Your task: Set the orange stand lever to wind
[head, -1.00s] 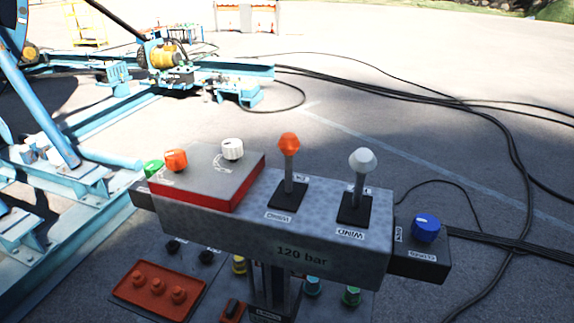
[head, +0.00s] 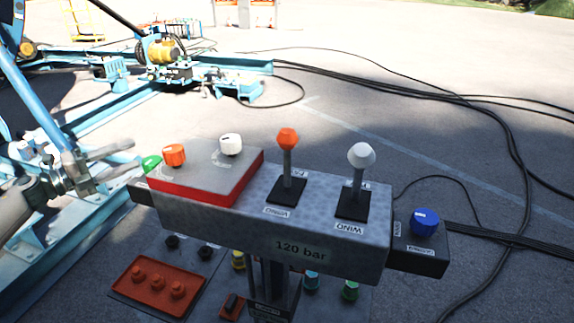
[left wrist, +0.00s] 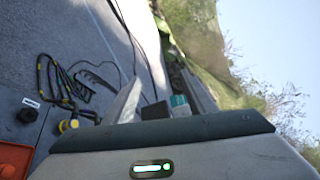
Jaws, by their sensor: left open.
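The orange stand lever (head: 288,152) stands on the grey control stand (head: 262,226) in the head view, in a black square base with a label at its front edge and another behind. It looks close to upright. A white-knobbed lever (head: 361,172) stands to its right, with a label reading WIND in front. My left gripper (head: 134,160) has its fingers apart and empty, at the left of the stand near the green knob, well away from the orange lever. The left wrist view shows no lever. My right gripper is not in view.
A raised red-edged box (head: 207,178) with an orange knob (head: 174,154) and a white knob (head: 231,144) lies between my left gripper and the orange lever. A blue knob (head: 425,222) is at the right. Blue machine frames and black cables lie beyond.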

